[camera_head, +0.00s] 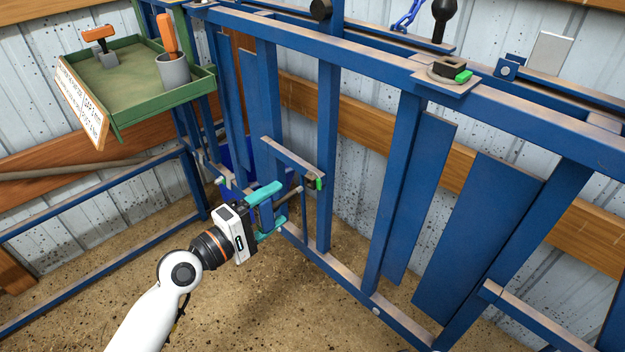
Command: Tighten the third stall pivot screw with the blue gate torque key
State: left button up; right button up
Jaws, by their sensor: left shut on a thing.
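My left gripper (268,211), with teal fingers, is shut on a tool, seemingly the torque key. The shaft points up and right toward a small dark pivot fitting (311,181) with a green tag, at the end of a short blue bar on the gate (328,130). I cannot tell whether the tip touches the fitting, and no screw head is clear. A second dark fitting (448,68) with a green tag sits on the top rail. My right gripper is out of view.
A green tray (130,75) at upper left bears an orange-handled T-shaped tool (98,35) in a grey holder and another orange handle (168,36) in a grey cup (173,70). A label board (82,105) hangs on its front. Blue uprights and slanted panels (478,240) fill the right.

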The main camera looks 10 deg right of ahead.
aim_at(257, 217)
pick_arm(q)
jog(key=shift+v, duration=1.4)
jog(key=shift+s+a, duration=0.35)
jog(key=shift+a, duration=0.2)
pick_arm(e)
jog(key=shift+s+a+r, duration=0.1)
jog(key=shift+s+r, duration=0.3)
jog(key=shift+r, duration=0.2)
pick_arm(q)
jog(key=n+p, duration=0.2)
jog(key=n, duration=0.1)
jog(key=shift+r+p, duration=0.1)
jog(key=shift+p, duration=0.3)
jog(key=shift+n, duration=0.4)
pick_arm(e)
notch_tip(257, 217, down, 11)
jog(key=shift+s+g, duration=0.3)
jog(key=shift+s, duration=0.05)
